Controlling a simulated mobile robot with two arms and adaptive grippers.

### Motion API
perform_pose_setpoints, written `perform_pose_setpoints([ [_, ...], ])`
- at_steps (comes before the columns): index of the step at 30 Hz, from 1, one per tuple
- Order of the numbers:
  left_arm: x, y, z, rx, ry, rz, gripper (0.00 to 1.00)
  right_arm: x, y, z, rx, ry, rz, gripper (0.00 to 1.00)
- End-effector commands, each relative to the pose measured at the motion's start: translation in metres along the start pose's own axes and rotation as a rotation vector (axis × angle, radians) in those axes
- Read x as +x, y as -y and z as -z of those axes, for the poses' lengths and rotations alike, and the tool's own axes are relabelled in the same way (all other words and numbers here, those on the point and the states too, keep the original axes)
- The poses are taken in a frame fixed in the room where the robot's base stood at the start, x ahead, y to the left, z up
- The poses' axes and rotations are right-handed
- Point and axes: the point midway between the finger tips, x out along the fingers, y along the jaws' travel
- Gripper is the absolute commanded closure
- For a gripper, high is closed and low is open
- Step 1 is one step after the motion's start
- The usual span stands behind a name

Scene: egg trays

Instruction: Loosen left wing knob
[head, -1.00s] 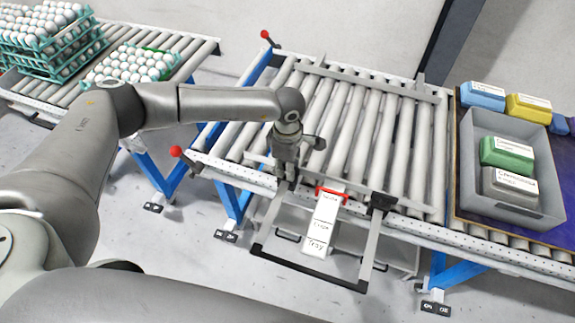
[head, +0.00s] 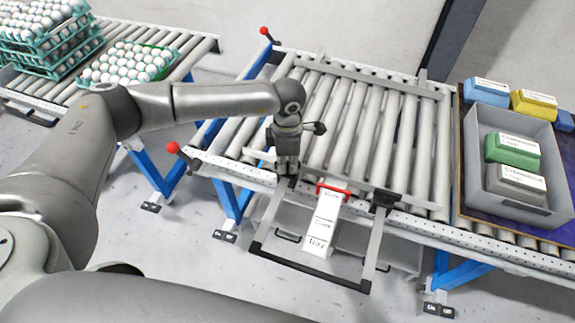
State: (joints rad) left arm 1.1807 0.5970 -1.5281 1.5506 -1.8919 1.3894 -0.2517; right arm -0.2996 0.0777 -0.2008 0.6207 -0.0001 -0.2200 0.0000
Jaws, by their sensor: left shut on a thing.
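My left gripper (head: 287,170) points down at the front rail of the middle roller conveyor, at the left arm of a sliding frame. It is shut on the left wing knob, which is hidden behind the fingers. The matching right wing knob (head: 386,200) is black and sits on the rail at the frame's right arm. The frame (head: 310,272) sticks out in front of the conveyor with a black front bar. My right gripper is not in view.
A white label strip with a red clip (head: 333,191) hangs just right of my left gripper. A red ball-ended lever (head: 173,148) stands at the conveyor's left corner. A grey bin (head: 475,196) with green and grey cartons is at right. Egg trays (head: 128,66) stand at back left.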

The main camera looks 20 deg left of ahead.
Motion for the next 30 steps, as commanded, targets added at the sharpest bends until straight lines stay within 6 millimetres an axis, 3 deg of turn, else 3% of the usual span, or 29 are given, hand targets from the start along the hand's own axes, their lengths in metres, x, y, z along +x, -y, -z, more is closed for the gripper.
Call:
perform_pose_setpoints([
  [15, 0.002, -0.001, 0.000, -0.492, 0.002, -0.002, 1.00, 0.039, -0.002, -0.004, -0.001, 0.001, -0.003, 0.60],
  [30, 0.001, -0.001, 0.000, -0.908, 0.002, -0.002, 1.00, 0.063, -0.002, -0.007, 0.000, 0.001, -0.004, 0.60],
])
